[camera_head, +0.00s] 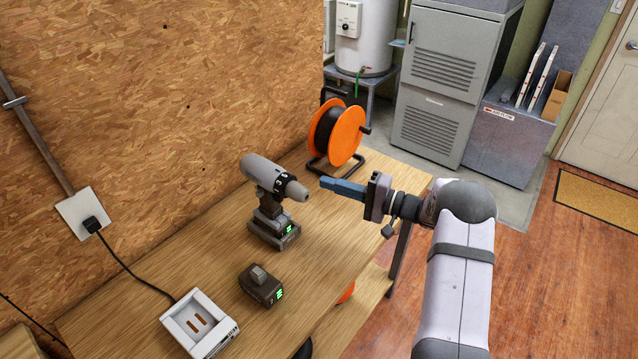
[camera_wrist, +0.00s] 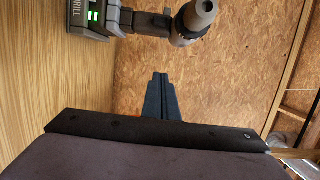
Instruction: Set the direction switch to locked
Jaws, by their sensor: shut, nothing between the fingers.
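A grey and black cordless drill (camera_head: 270,192) stands upright on its battery base on the wooden workbench (camera_head: 185,270). Its chuck points right, toward my gripper. My gripper (camera_head: 323,182) is shut and empty, its blue fingers level above the bench, just right of the chuck and apart from it. In the wrist view the shut fingers (camera_wrist: 160,78) point at the particle-board wall, and the drill (camera_wrist: 150,20) lies sideways across the top with green lights on its base. The direction switch is too small to make out in either view.
A spare battery (camera_head: 261,287) and a white charger (camera_head: 200,325) sit on the near part of the bench. An orange cable reel (camera_head: 345,135) stands at the far end. The particle-board wall (camera_head: 150,90) borders the bench's left side.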

